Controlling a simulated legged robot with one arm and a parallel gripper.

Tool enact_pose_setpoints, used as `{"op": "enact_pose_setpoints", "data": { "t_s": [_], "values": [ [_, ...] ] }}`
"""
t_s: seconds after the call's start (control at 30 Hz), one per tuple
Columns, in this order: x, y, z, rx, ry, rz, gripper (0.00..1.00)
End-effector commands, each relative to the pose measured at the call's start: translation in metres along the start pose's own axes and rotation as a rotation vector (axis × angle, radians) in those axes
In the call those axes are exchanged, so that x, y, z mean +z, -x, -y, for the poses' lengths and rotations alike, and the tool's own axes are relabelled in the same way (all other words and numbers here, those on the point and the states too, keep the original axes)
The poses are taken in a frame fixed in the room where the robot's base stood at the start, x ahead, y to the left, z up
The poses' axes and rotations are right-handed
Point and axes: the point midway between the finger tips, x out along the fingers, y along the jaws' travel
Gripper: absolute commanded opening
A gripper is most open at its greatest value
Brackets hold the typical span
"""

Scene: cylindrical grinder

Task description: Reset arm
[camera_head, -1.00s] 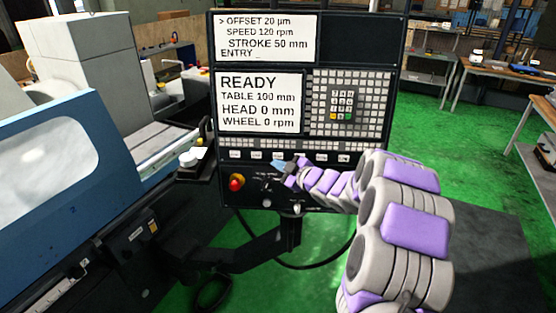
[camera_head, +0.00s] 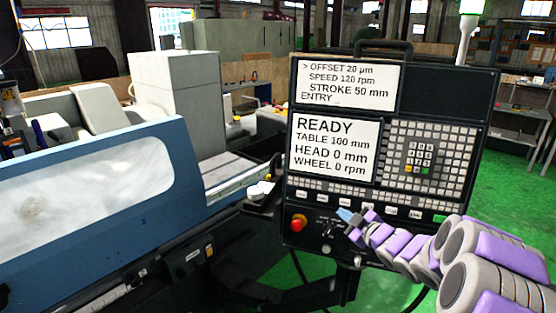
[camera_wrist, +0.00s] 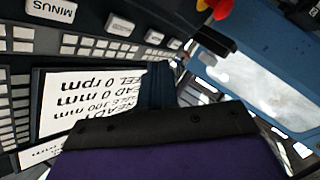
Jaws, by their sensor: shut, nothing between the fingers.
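My arm reaches in from the lower right in the head view. My gripper (camera_head: 347,216) is at the lower part of the control panel (camera_head: 450,100), near the row of labelled buttons and right of the red knob (camera_head: 298,223). It is shut and holds nothing. I cannot tell whether the gripper touches the panel. The screen (camera_head: 335,146) reads READY, table 100 mm, head 0 mm, wheel 0 rpm.
The blue grinder cover (camera_head: 90,190) with its window stands on the left. The keypad (camera_head: 419,157) is on the panel's right side. Green floor (camera_head: 500,195) is open to the right, with work tables (camera_head: 510,120) farther back.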

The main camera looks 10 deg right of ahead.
Motion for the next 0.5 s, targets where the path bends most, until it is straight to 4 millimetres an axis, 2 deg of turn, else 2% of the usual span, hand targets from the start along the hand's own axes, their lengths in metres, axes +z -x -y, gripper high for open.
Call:
{"op": "enact_pose_setpoints", "data": {
  "t_s": [0.13,0.27,0.37,0.5],
  "values": [
    [-0.002,-0.001,0.003,0.004,-0.010,0.086,0.00],
    [-0.002,0.007,0.014,0.015,-0.052,0.260,0.00],
    [-0.002,0.025,0.026,0.024,-0.103,0.416,0.00],
    [-0.001,0.061,0.055,0.025,-0.194,0.628,0.00]
  ]
}}
